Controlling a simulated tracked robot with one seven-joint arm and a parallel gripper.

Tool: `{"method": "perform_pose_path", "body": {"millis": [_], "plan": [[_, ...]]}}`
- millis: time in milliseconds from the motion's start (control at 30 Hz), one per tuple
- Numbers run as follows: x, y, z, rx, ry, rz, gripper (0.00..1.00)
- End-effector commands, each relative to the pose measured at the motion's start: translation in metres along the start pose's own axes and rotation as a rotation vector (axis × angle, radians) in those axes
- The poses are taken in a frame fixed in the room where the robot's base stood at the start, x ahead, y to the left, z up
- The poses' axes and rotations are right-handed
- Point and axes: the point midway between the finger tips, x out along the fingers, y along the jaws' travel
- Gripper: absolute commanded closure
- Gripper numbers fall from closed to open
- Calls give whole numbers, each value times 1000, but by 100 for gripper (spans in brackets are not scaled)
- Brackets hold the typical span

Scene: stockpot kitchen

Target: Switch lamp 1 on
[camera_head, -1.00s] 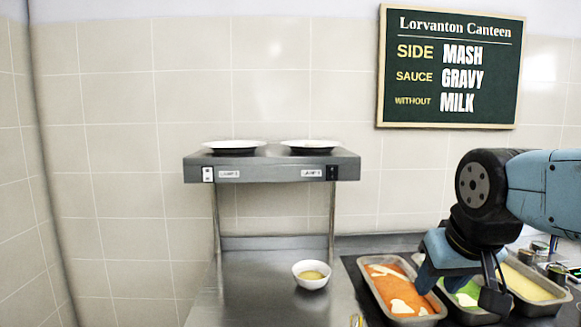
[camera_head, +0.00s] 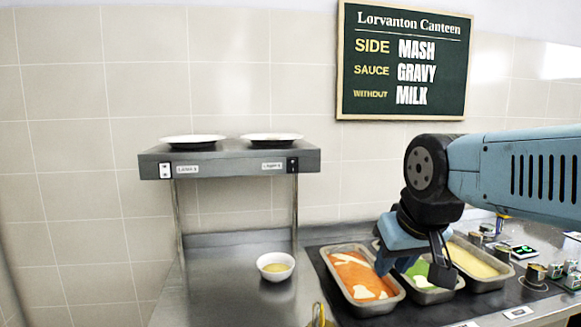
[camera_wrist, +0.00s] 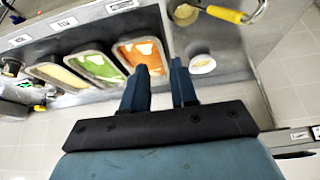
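A metal shelf (camera_head: 228,161) stands at the back left. Its front edge carries a white switch (camera_head: 165,170) at the left end and a black switch (camera_head: 292,164) at the right end. A lamp label sits by each: the left label (camera_head: 187,169) and the right label (camera_head: 272,166), their numbers too blurred to read surely. My gripper (camera_head: 415,262) is over the food trays, right of and lower than the shelf, apart from both switches. In the wrist view my gripper (camera_wrist: 160,68) has its fingers apart with nothing between them. The shelf corner (camera_wrist: 298,136) also shows there.
Two plates (camera_head: 193,140) (camera_head: 272,137) lie on the shelf. A bowl (camera_head: 275,266) stands on the counter below. An orange food tray (camera_head: 398,296) and others sit right of it. A yellow-handled utensil (camera_wrist: 225,14) lies nearby. A menu board (camera_head: 405,109) hangs behind.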

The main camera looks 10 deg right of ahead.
Motion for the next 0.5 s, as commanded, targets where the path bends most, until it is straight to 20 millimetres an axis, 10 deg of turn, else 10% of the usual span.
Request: {"method": "perform_pose_path", "body": {"millis": [267,500], "plan": [[-15,-10,-54,-221,-3,-61,100],[-29,-23,-120,-506,19,-139,100]]}}
